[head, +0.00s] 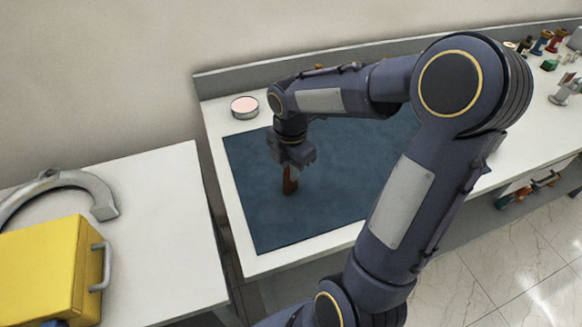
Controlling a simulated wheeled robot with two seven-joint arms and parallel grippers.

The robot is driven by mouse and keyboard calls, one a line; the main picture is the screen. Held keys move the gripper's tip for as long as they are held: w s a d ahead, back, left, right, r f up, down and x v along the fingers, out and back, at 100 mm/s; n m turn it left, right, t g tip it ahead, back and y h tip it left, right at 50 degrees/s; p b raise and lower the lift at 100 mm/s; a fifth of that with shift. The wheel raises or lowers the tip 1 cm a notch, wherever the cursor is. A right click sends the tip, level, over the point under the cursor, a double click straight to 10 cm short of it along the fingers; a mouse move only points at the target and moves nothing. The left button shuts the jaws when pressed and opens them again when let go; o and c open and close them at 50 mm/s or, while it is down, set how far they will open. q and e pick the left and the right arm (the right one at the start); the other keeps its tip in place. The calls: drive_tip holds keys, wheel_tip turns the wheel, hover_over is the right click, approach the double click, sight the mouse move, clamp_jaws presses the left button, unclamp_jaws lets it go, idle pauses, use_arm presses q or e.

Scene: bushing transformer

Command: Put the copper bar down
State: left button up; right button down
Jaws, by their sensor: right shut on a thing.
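The copper bar (289,186) is a small brown piece at the tip of my right gripper (290,168). It looks upright, over the dark blue mat (260,220) on the white workbench. My right gripper points down and is shut on the bar. I cannot tell whether the bar's lower end touches the mat. My right arm hides the right part of the mat. My left gripper is not in view.
A round tin (245,107) stands at the bench's back left. A yellow case (50,270) and a grey curved part (65,180) lie on the white left table (165,225). Several small parts stand at the far right. The mat's left and front areas are clear.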

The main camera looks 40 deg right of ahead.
drive_tip(key=shift+f, duration=0.15)
drive_tip(key=c, duration=1.5)
unclamp_jaws()
wheel_tip(320, 180, up, 11)
drive_tip(key=shift+s+a+f+m+t+y, duration=0.8)
drive_tip(key=shift+s+a+m, duration=1.3)
drive_tip(key=shift+m, duration=1.35)
drive_tip(key=shift+s+a+f+m+t+y, duration=0.5)
drive_tip(key=shift+s+a+m+t, duration=0.8)
drive_tip(key=shift+s+m, duration=1.8)
drive_tip(key=shift+s+a+f+m+t+y, duration=0.65)
drive_tip(key=shift+s+a+m, duration=1.35)
drive_tip(key=shift+m, duration=1.85)
